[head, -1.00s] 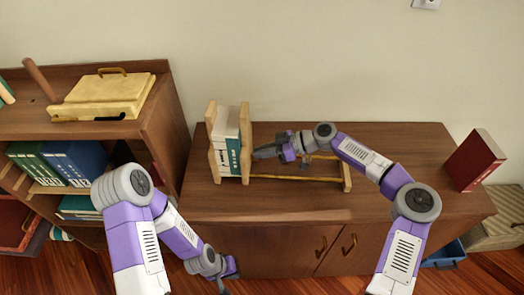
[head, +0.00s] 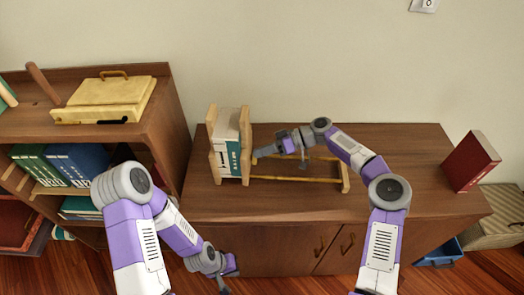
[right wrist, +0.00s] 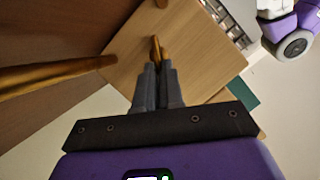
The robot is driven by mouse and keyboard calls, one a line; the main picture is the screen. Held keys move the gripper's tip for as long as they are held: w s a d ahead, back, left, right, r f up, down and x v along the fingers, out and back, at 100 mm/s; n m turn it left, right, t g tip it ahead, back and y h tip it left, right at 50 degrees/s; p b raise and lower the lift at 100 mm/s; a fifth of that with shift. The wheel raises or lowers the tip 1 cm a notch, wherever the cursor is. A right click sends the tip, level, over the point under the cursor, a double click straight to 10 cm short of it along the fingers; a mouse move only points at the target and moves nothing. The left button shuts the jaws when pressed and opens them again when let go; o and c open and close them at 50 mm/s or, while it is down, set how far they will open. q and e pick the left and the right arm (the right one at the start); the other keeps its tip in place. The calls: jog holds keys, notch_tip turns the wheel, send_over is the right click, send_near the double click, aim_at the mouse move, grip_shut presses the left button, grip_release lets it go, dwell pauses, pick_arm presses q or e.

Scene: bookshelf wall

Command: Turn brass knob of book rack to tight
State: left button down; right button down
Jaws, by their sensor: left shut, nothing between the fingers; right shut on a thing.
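The wooden book rack (head: 244,172) stands on the low cabinet, with a few upright books (head: 228,150) held between two of its wooden panels at the left. Its wooden rails run right to a far end piece (head: 344,177). In the right wrist view, the brass knob (right wrist: 156,48) sits against the pale wooden panel (right wrist: 195,55). My right gripper (right wrist: 157,64) is shut on the knob; it also shows in the head view (head: 256,154) beside the panel. The fingertips hide part of the knob. My left gripper (head: 226,286) is shut and empty, low in front of the cabinet.
The cabinet top (head: 400,150) is mostly clear right of the rack. A dark red book (head: 471,161) stands at its right end. A bookshelf (head: 150,120) with a yellow box (head: 103,97) on top stands at the left.

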dwell(0.3)
jog(key=c, duration=1.3)
grip_release()
jog(key=shift+o, duration=0.2)
jog(key=p+v, duration=0.1)
jog(key=v, duration=0.6)
jog(key=shift+d, duration=0.25)
jog(key=shift+o, duration=0.2)
jog(key=shift+r, duration=0.1)
